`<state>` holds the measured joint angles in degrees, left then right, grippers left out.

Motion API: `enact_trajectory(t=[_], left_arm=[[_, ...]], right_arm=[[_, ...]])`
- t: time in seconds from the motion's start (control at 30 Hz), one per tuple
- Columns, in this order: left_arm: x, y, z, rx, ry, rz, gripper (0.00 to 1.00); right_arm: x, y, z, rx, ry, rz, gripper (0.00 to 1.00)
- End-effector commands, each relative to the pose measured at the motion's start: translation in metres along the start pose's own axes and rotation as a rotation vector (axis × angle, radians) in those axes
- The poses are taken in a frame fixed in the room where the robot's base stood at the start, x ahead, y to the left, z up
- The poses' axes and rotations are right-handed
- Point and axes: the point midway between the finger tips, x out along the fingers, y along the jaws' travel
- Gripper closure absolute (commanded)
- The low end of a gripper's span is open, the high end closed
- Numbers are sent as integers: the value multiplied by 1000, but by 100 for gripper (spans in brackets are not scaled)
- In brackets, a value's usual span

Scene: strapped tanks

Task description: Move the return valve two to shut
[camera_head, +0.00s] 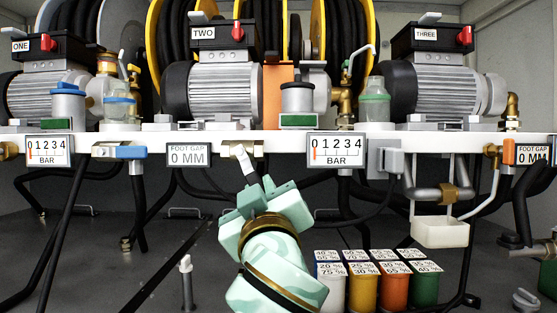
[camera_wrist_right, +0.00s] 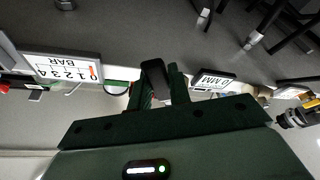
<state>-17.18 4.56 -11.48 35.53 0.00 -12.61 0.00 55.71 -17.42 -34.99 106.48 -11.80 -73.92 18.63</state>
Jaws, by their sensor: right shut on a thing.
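The valve under pump two has a brass body (camera_head: 258,148) at the shelf's front edge. My right gripper (camera_head: 250,188) comes up from below and is shut on this lever. My left gripper is not in view.
A gauge (camera_head: 336,148) and a foot gap display (camera_head: 188,155) flank the valve. A blue-levered valve (camera_head: 120,152) is at left, an orange-levered one (camera_head: 508,152) at right. Several labelled colored containers (camera_head: 362,290) stand below right. Black hoses hang under the shelf (camera_head: 280,140).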

Motion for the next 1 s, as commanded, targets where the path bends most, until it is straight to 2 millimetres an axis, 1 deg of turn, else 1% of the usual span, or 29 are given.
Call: enact_trajectory(t=[0.03,0.13,0.2,0.3,0.63,0.9,1.0], left_arm=[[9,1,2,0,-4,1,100],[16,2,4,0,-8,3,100],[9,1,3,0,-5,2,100],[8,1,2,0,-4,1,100],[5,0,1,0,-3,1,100],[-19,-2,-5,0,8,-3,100],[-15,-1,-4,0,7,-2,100]], right_arm=[[-1,-7,3,47,0,10,100],[-1,-12,3,122,1,38,100],[0,-13,-2,171,0,60,100],[0,-15,-2,211,2,76,100],[0,-16,-3,228,2,81,100],[3,-28,-11,409,3,149,100],[2,-29,-8,415,4,150,100]])
